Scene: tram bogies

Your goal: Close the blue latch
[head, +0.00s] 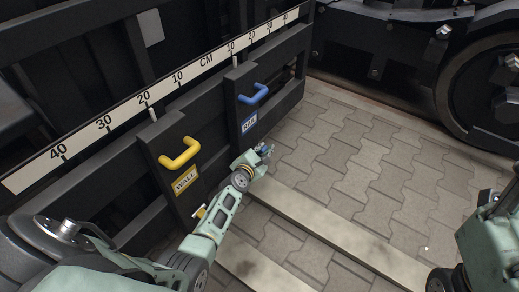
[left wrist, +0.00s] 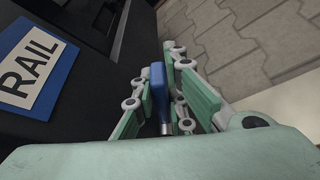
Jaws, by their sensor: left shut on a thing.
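The blue latch (left wrist: 158,92) shows in the left wrist view as a blue lever with a metal shaft, between my left gripper's fingers. My left gripper (left wrist: 168,105) is shut on it. In the head view my left gripper (head: 265,152) is beside the black panel, below the blue RAIL label (head: 249,123). A bit of blue shows at its fingertips; most of the latch is hidden there. The RAIL label also shows at the left of the wrist view (left wrist: 32,66). My right arm shows at the right edge of the head view, but its gripper does not.
A blue handle (head: 253,94) is above the RAIL label. A yellow handle (head: 180,153) and a yellow WALL label (head: 185,180) are to the left. A small yellow latch (head: 200,212) is near my left arm. A wheel (head: 485,95) stands at upper right. Paved floor (head: 350,150) is clear.

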